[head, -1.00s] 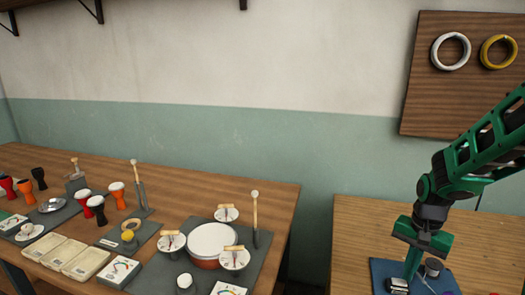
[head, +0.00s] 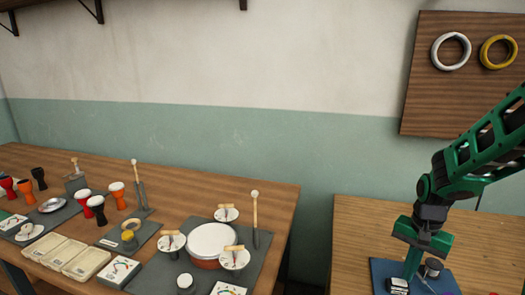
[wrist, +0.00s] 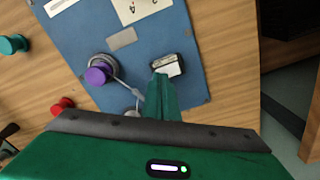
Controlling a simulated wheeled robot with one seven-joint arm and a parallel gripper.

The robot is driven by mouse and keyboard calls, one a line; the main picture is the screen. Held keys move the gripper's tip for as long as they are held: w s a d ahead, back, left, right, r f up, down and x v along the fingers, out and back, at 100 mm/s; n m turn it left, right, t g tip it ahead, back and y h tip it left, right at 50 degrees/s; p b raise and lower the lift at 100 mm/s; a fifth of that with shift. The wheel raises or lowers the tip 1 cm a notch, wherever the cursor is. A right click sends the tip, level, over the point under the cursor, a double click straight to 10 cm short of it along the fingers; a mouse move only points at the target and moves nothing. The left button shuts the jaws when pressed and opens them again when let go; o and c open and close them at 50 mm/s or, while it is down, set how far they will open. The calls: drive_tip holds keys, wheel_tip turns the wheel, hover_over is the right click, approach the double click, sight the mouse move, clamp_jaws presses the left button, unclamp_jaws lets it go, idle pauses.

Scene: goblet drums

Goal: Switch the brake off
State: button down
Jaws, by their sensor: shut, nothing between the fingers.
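A small black box with a white face (wrist: 170,66), which looks like the brake switch, sits on a blue mat (wrist: 195,40). It also shows in the head view (head: 397,286), at the mat's front left. My green gripper (wrist: 160,80) is shut and empty, pointing down, with its tip right at the box's near edge in the wrist view. I cannot tell whether it touches. In the head view my gripper (head: 412,272) is just behind and above the box. The box's lower part is partly hidden by the fingers. Its on or off position is too small to read.
A purple-topped round part with a grey ring (wrist: 98,75) stands on the mat, left of my gripper. A grey plate (wrist: 121,39) and a white card (wrist: 140,8) lie beyond. A red knob (wrist: 62,105) and a teal spool (wrist: 13,44) stand on the wooden table.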

drive_tip(key=shift+f, duration=0.6)
idle(0.5)
drive_tip(key=shift+r, duration=3.5)
drive_tip(key=s+r+n, duration=0.1)
drive_tip(key=s+r, duration=0.1)
drive_tip(key=s, duration=0.9)
drive_tip(key=s+d+r+n, duration=0.1)
drive_tip(key=s+r, duration=0.2)
drive_tip(key=s, duration=0.9)
drive_tip(key=shift+n, duration=0.4)
